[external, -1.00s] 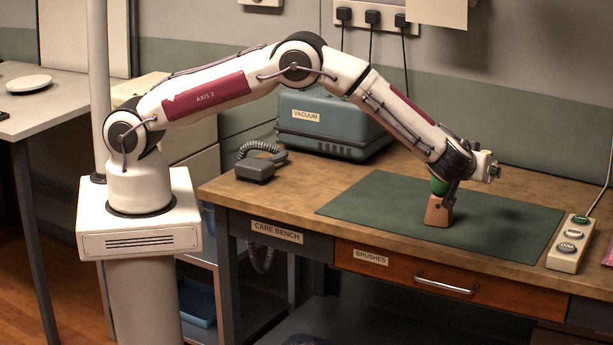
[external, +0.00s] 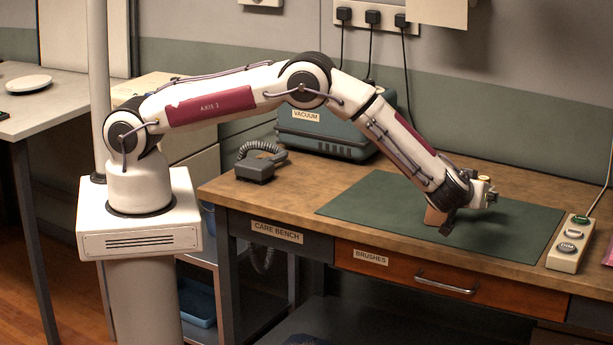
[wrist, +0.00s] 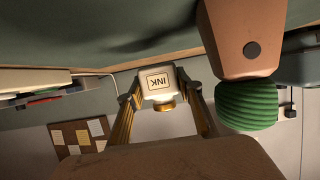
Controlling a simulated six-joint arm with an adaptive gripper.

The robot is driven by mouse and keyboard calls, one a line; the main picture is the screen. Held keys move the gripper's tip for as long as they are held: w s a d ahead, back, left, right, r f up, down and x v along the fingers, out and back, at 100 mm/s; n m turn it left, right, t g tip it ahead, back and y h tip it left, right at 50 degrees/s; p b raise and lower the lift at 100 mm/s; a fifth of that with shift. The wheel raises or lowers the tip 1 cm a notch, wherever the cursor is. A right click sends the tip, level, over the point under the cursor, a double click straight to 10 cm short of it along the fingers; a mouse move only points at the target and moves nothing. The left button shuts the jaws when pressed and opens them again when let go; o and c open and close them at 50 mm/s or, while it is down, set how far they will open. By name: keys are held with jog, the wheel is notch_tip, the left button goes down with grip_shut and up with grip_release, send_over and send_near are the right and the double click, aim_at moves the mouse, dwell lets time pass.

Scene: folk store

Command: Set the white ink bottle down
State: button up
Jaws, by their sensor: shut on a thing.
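The white ink bottle (wrist: 157,80) has an INK label and a gold cap. It sits between the fingers of my gripper (wrist: 160,98) in the wrist view, where it appears upside down. My gripper is shut on it. In the external view my gripper (external: 490,195) is low over the right part of the green mat (external: 375,200). There the bottle is mostly hidden by my gripper, with its cap (external: 484,179) showing. I cannot tell whether the bottle's base touches the mat.
A tan block (wrist: 242,38) with a ribbed green knob (wrist: 247,105) stands close beside my gripper. A button panel (external: 569,246) lies right of the mat. The mat's left part is clear.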

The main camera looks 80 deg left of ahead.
aim_at(486, 224)
jog(key=shift+f, duration=1.85)
jog(key=shift+f, duration=0.15)
jog(key=o, duration=0.9)
jog(key=shift+r, duration=0.2)
jog(key=v, duration=1.2)
jog(key=shift+f, duration=0.15)
